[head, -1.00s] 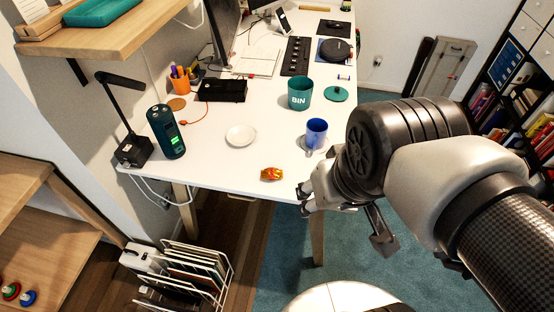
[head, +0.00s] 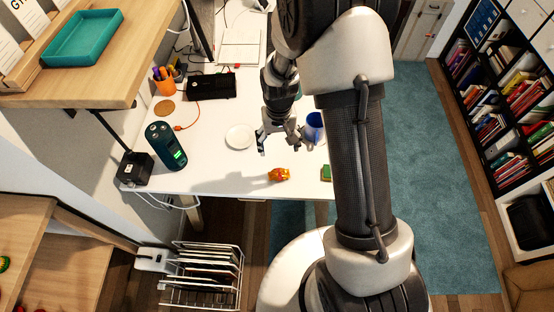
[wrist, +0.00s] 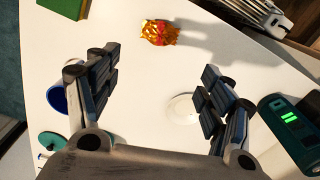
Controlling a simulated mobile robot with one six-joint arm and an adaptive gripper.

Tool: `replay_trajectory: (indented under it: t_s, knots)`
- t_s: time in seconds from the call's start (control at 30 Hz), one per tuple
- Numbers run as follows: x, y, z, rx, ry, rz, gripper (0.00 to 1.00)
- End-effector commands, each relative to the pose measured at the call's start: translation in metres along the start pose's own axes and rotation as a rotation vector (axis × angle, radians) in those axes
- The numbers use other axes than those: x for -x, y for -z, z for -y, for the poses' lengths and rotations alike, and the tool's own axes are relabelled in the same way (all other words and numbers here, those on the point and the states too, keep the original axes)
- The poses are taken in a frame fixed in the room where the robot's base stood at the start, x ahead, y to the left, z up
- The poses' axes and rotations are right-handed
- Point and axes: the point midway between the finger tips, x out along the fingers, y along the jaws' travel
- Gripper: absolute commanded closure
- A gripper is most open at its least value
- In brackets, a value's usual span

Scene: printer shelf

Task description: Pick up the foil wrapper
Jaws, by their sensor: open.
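The foil wrapper (head: 279,175) is a small crumpled orange and gold piece near the front edge of the white desk. In the wrist view the foil wrapper (wrist: 160,32) lies beyond the fingertips, roughly centred between them. My gripper (head: 282,148) is over the desk, just behind the wrapper and between the white saucer and the blue mug. In the wrist view my gripper (wrist: 162,80) has its two fingers spread wide with nothing between them. The wrapper is fully visible and apart from the fingers.
A white saucer (head: 240,137) lies left of the gripper and a blue mug (head: 314,127) right of it. A green object (head: 327,172) lies right of the wrapper. A dark green cylinder with a lit display (head: 166,146) stands at the left.

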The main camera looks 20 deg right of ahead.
Motion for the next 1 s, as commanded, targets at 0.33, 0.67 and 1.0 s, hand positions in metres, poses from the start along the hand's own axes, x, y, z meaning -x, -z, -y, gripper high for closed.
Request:
replay_trajectory:
  t_s: [0.33, 0.67, 1.0]
  knots:
    - [-0.072, -0.002, 0.000, -0.001, -0.001, 0.006, 0.26]
    - [-0.120, -0.001, 0.000, -0.001, 0.000, 0.003, 0.26]
    - [-0.149, -0.007, -0.003, -0.001, -0.001, 0.005, 0.26]
